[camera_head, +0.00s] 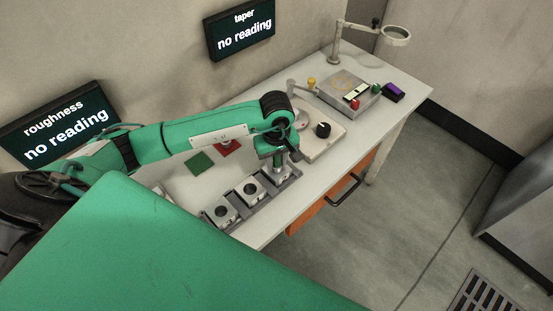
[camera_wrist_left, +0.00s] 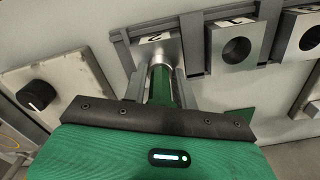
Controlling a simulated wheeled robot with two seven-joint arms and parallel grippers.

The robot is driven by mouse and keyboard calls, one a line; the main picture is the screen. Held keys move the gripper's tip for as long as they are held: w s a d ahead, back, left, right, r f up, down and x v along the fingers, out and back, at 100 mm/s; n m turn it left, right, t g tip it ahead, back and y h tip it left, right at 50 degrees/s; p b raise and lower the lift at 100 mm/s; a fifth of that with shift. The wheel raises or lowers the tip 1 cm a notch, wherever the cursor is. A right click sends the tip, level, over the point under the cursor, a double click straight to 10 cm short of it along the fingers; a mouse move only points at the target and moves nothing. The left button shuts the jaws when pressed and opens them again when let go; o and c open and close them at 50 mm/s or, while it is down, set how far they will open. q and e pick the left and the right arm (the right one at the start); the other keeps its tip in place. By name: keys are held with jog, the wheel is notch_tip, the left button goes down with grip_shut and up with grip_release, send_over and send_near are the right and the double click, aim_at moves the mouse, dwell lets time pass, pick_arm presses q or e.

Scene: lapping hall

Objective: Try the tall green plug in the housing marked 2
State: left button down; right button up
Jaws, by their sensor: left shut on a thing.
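My left gripper (camera_wrist_left: 160,96) is shut on the green plug (camera_wrist_left: 160,84), which stands between its two grey fingers. The plug's far end meets the housing marked 2 (camera_wrist_left: 170,48), a metal block with its number on a white label. How deep the plug sits in the bore is hidden. In the head view my left gripper (camera_head: 279,160) points down over the far end of the grey rack (camera_head: 240,204), and its wrist covers much of the housing there. The housing marked 1 (camera_wrist_left: 221,45) stands beside it with an open, empty bore. My right gripper is out of view.
Further housings (camera_head: 221,211) stand nearer in the rack. A plate with a black knob (camera_head: 322,130) lies just beyond the gripper. A green mat (camera_head: 199,163) lies behind the rack. The taper display (camera_head: 241,30) reads "no reading".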

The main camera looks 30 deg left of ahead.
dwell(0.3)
pick_arm(q)
jog(key=shift+r+p, duration=1.25)
jog(key=shift+r, duration=2.25)
